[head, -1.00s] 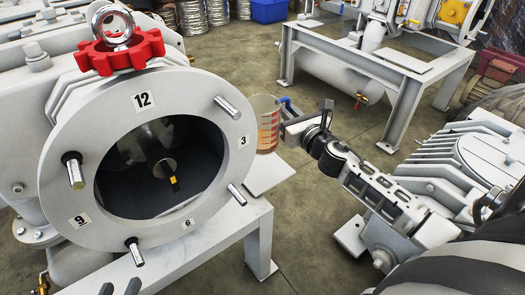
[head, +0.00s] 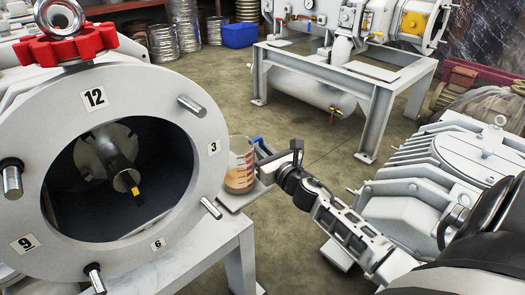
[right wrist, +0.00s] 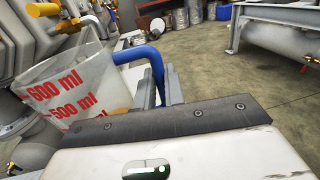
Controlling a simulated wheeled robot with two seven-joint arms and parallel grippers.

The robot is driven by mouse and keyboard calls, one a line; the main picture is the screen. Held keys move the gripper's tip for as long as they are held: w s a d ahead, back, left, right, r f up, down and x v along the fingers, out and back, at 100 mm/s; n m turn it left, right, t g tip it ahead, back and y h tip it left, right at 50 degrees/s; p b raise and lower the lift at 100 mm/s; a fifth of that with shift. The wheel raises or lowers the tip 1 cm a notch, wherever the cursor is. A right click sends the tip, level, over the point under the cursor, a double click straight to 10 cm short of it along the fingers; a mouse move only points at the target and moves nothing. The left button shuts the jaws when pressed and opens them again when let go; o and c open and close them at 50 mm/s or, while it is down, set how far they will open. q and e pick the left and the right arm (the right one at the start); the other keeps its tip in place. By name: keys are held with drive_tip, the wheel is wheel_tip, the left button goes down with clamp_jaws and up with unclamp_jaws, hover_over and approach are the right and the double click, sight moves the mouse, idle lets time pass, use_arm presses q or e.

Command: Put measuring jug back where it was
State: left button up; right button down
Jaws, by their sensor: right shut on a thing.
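The measuring jug (head: 240,166) is clear with red markings, a blue handle and some brownish content at the bottom. In the head view it is upright, just right of the round flange, over a small light plate (head: 236,197); I cannot tell whether it touches the plate. My right gripper (head: 262,156) is shut on the jug's handle. In the right wrist view the jug (right wrist: 70,88) shows at the left with its "600 ml" and "500 ml" marks, its blue handle (right wrist: 150,60) between the fingers. My left gripper is not in view.
The white machine's flange (head: 205,155), with numbers and protruding bolts, stands close left of the jug. Another machine on a grey frame (head: 385,105) is at the back right. A blue bin (head: 240,35) stands at the back. Open floor lies between.

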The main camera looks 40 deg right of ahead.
drive_tip(key=c, duration=1.5)
unclamp_jaws()
drive_tip(key=shift+f, duration=0.1)
drive_tip(key=shift+r, duration=0.3)
use_arm(q)
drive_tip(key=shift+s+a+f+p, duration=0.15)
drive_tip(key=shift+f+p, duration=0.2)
drive_tip(key=shift+p, duration=0.25)
use_arm(e)
drive_tip(key=s, duration=0.4)
drive_tip(key=s+a, duration=0.1)
drive_tip(key=s, duration=0.7)
drive_tip(key=shift+a+f, duration=0.1)
drive_tip(key=shift+a, duration=0.1)
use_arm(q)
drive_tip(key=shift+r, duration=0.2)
